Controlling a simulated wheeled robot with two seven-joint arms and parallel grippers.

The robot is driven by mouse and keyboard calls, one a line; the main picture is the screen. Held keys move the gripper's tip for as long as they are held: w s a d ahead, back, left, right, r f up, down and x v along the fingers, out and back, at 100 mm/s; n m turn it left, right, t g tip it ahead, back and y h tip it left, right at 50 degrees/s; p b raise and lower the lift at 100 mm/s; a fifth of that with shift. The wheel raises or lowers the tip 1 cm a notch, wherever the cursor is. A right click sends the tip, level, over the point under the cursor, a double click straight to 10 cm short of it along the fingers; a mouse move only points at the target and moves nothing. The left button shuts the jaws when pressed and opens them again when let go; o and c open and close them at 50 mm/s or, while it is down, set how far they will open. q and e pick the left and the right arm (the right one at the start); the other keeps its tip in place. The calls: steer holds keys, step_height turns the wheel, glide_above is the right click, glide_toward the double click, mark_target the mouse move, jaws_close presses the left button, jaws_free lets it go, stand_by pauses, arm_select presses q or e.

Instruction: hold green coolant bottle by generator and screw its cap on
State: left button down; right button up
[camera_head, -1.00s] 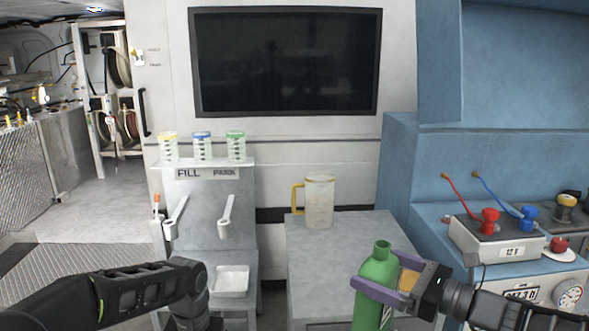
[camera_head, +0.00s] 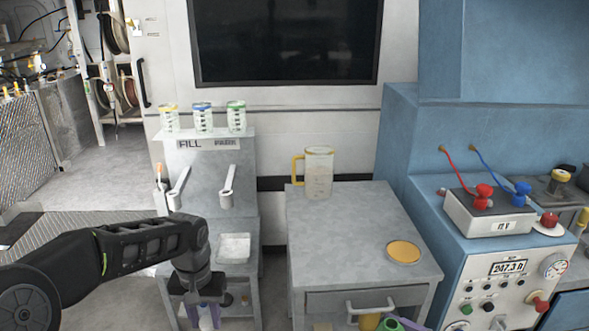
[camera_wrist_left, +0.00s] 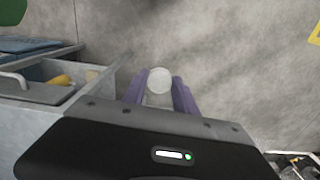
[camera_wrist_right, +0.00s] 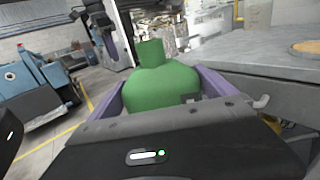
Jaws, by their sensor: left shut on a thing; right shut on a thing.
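My right gripper (camera_wrist_right: 165,100) is shut on the green coolant bottle (camera_wrist_right: 160,85), with a purple finger on each side of its body. The bottle is about upright in the right wrist view and its neck shows bare green. In the head view only the bottle's top (camera_head: 389,325) shows at the bottom edge. My left gripper (camera_head: 207,308) is low at the bottom left of the head view. It is shut on a small white round piece, which looks like the cap (camera_wrist_left: 159,80), between its purple fingers in the left wrist view. Left gripper and bottle are well apart.
A grey cabinet (camera_head: 340,235) with a drawer handle stands between the hands, bearing a clear jug (camera_head: 318,175) and a round orange disc (camera_head: 404,252). The fill stand (camera_head: 205,190) is at left. The blue generator (camera_head: 500,270) with its panel is at right.

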steer(key=shift+a, duration=0.1)
stand_by(0.3)
steer(key=w+a+f+n+g+y, duration=0.1)
steer(key=a+n+g, duration=0.3)
steer(key=a+g, duration=0.2)
steer(key=w+a+f+n+g+y, duration=0.1)
steer(key=a+n+g, duration=0.3)
steer(key=a, duration=0.5)
steer(key=shift+a+g+y, duration=0.15)
steer(key=shift+g+y, duration=0.55)
steer(key=shift+g, duration=0.4)
arm_select(q)
steer(key=s+d+r+m, duration=0.1)
steer(key=d+r, duration=0.4)
steer(key=d, duration=0.7)
steer(key=s+d+r+m, duration=0.1)
steer(key=d+r+m, duration=0.3)
steer(key=d, duration=0.8)
step_height(320, 180, up, 2)
steer(key=shift+s+r, duration=0.15)
steer(key=shift+s, duration=0.15)
arm_select(e)
steer(key=shift+r, duration=0.1)
arm_select(q)
steer(key=shift+d, duration=0.1)
steer(key=shift+f, duration=2.05)
steer(key=shift+s, duration=0.1)
